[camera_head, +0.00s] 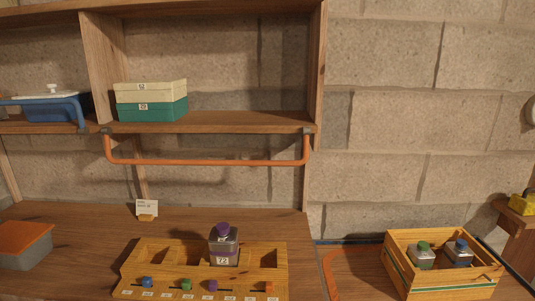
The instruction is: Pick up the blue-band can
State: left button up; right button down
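A small grey can with a blue cap (459,253) stands in the wooden crate (452,294) at the lower right. Its lower part is hidden by the crate, so I cannot see a band on it. A similar can with a green cap (421,257) stands to its left in the same crate. A can with a purple cap and purple band (224,248) stands upright in a slot of the wooden rack (133,272) at the lower middle. Neither of my grippers is in view.
The rack has several slots and coloured knobs along its front. A small card (147,208) stands behind it. A grey box with an orange lid (22,243) sits at the left. An orange rail (208,162) hangs under the shelf, which holds a green-and-cream box (151,103).

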aim_at(453, 256)
jog(key=z, duration=1.35)
jog(key=i+l+u, duration=0.1)
jog(key=u, duration=0.5)
jog(key=i+l+u, duration=0.25)
jog(key=l, duration=0.2)
jog(key=l+u, duration=0.25)
jog(key=l, duration=0.25)
jog(key=l+u, duration=0.25)
jog(key=l, duration=0.7)
jog(key=i+l, duration=0.1)
jog(key=l, duration=0.9)
jog(key=i+l+u, duration=0.1)
jog(key=l, duration=0.9)
